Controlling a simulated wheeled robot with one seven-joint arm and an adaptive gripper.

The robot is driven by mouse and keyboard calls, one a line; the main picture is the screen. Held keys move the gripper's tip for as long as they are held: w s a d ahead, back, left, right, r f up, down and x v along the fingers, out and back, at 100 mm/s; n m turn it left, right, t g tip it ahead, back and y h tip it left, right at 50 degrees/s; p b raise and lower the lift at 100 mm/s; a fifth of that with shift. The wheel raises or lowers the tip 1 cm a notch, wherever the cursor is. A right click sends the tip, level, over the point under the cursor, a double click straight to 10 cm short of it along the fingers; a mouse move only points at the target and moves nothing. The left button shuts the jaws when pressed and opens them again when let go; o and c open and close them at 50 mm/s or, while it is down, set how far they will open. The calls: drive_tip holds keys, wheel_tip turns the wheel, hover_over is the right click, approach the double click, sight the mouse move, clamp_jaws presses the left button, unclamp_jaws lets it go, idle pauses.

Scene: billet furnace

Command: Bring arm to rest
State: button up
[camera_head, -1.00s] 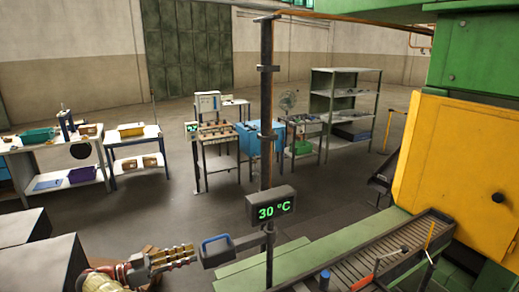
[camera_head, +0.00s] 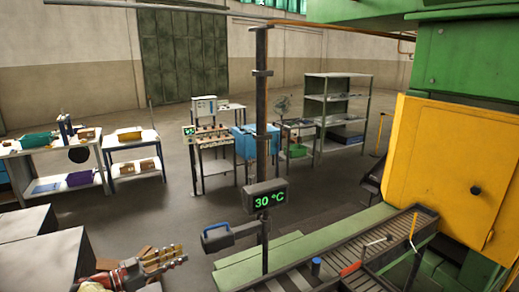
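My gripper (camera_head: 165,260) shows at the lower left, with its fingers pointing right. It is in the air, to the left of and below the blue-handled lever (camera_head: 217,238), with a gap between them. I see nothing held in it, but the fingers are small and overlap, so their opening is unclear. Part of my arm is cut off by the bottom edge.
A dark post (camera_head: 263,150) carries a display (camera_head: 266,195) reading 30 °C. The yellow furnace door (camera_head: 450,170) and a roller conveyor (camera_head: 345,255) are on the right. Grey blocks (camera_head: 40,258) stand at the left. Open floor (camera_head: 150,205) lies beyond.

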drive_tip(key=w+a+f+n+t+y+b, duration=0.1)
drive_tip(key=w+a+f+n+y, duration=0.1)
drive_tip(key=a+n+y, duration=0.3)
drive_tip(key=w+a+f+n+t+y, duration=0.1)
drive_tip(key=w+a+f+n+y, duration=0.1)
drive_tip(key=a+y, duration=0.6)
drive_tip(key=w+a+f+n+y+b, duration=0.1)
drive_tip(key=w+a+f+n+y, duration=0.1)
drive_tip(key=a+f+n+y, duration=0.3)
drive_tip(key=s+d+g+h+b, duration=0.1)
drive_tip(key=s+d+b, duration=0.4)
drive_tip(key=s+d, duration=0.9)
drive_tip(key=s+d+m+g+h+b, duration=0.1)
drive_tip(key=s+d+g+b, duration=0.3)
drive_tip(key=s+d, duration=1.1)
drive_tip(key=s+d+r+m+g+h+b, duration=0.1)
drive_tip(key=s+d+b, duration=0.4)
drive_tip(key=s+d, duration=0.9)
drive_tip(key=d+g+h, duration=0.1)
drive_tip(key=d, duration=2)
drive_tip(key=shift+s+d+b, duration=0.15)
drive_tip(key=shift+d+b, duration=0.05)
drive_tip(key=shift+b, duration=0.15)
